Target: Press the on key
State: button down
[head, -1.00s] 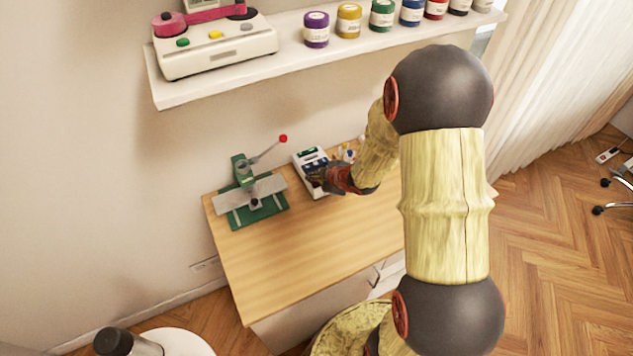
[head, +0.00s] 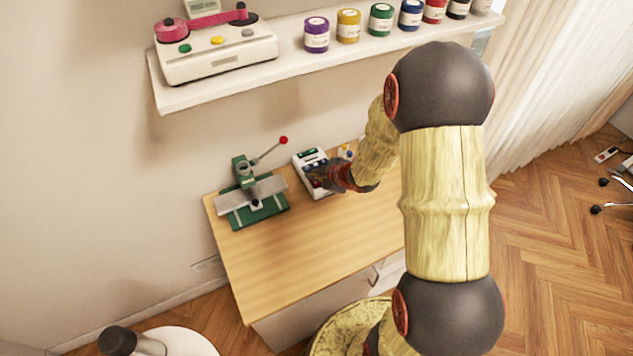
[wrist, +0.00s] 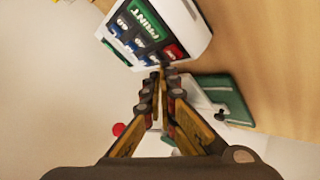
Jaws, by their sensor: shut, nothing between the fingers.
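A small white device with a dark key panel (head: 306,157) stands on the wooden table. In the wrist view its panel (wrist: 130,48) shows a large green PRINT key (wrist: 146,23), a red key (wrist: 172,51) and several blue keys. Their small lettering is too blurred for me to pick out the on key. My gripper (head: 313,172) is shut and empty, over the front part of the device. In the wrist view its fingertips (wrist: 160,70) are close to the panel's lower edge, near the red key. I cannot tell whether they touch it. The fingers hide part of the device in the head view.
A green and grey press (head: 252,195) with a red-knobbed lever stands left of the device. Small bottles (head: 346,152) stand to its right. A shelf (head: 290,64) above holds a white machine (head: 216,48) and paint jars. The table front (head: 300,250) is clear.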

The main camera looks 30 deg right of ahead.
aim_at(315, 184)
jog(key=shift+r+p, duration=2.35)
jog(key=shift+r, duration=0.25)
jog(key=shift+f, duration=0.1)
